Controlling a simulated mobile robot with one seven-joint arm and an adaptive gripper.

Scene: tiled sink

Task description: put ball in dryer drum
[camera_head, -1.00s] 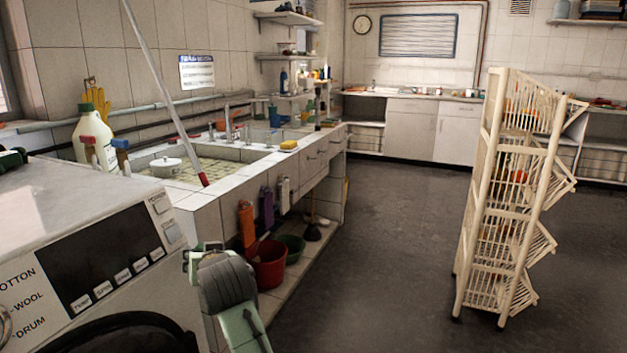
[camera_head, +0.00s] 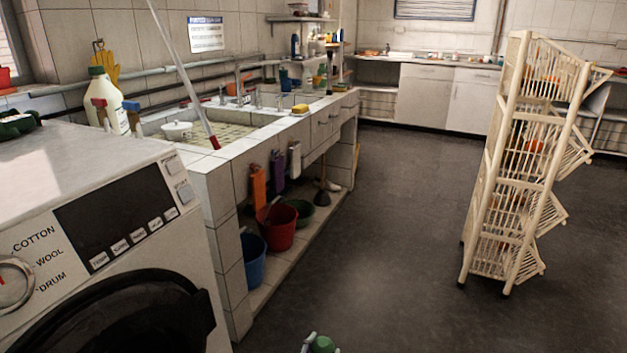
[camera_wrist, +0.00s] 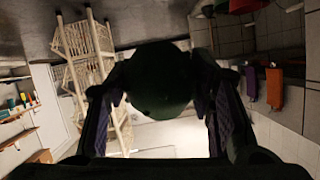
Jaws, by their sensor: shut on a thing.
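My gripper (camera_wrist: 160,94) shows in the wrist view, with one finger on each side of a dark, round, greenish ball (camera_wrist: 160,78). The fingers are shut on the ball, which is in deep shadow. The white dryer (camera_head: 110,200) stands at the lower left of the head view, with a dark control panel and a dial. Its round black door (camera_head: 125,315) is cut off by the bottom edge, and the drum inside cannot be made out. A small green piece shows at the bottom edge of the head view; I cannot tell whether it is the ball or part of my arm.
The tiled sink counter (camera_head: 215,170) runs back beside the dryer. A blue bucket (camera_head: 252,262) and a red bucket (camera_head: 278,226) stand below it. A cream rack (camera_head: 520,165) stands on the right. The dark floor (camera_head: 400,250) between is clear.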

